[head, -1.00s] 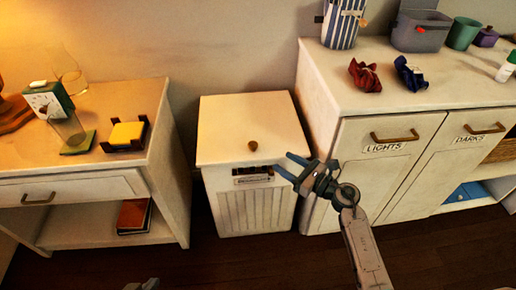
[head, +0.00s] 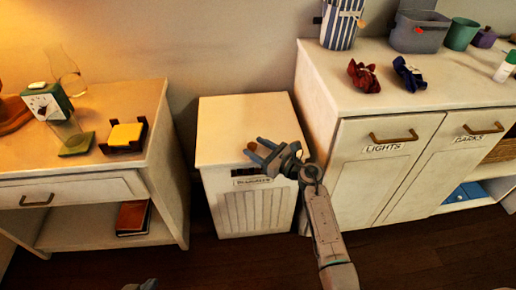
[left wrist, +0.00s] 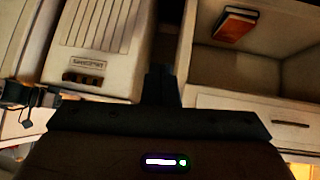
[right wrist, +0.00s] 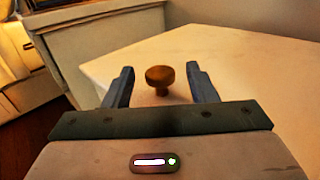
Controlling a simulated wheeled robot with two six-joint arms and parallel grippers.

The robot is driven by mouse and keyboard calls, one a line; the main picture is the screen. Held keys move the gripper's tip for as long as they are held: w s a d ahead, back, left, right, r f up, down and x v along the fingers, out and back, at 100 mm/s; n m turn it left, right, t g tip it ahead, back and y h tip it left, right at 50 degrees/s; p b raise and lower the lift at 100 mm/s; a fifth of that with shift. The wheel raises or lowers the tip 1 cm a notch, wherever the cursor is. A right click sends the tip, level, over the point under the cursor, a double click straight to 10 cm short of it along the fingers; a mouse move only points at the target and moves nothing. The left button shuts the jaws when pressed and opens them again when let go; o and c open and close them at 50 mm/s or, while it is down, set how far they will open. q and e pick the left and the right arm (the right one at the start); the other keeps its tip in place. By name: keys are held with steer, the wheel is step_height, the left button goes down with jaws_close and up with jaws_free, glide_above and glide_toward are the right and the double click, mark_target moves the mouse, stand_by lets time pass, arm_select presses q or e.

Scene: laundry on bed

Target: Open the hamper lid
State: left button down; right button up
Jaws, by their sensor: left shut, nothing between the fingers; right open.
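The white hamper (head: 250,205) stands between the nightstand and the cabinet, its lid (head: 235,118) lying flat and closed. A small round brown knob (right wrist: 160,75) sits on the lid. In the right wrist view it stands between the open fingers of my right gripper (right wrist: 160,82), apart from both. In the head view my right gripper (head: 254,148) is over the lid's front edge and largely covers the knob. My left gripper (left wrist: 163,85) is shut and empty in the left wrist view, with the hamper's labelled front behind it to the left. Only a bit of it shows at the head view's bottom edge (head: 143,284).
The nightstand (head: 160,185) is left of the hamper, with a clock, a coaster holder and a red book. The cabinet (head: 345,185) is close on the right, with red and blue cloths on top. The lid is otherwise bare.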

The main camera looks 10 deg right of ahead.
jaws_close()
steer(key=shift+r, duration=0.1)
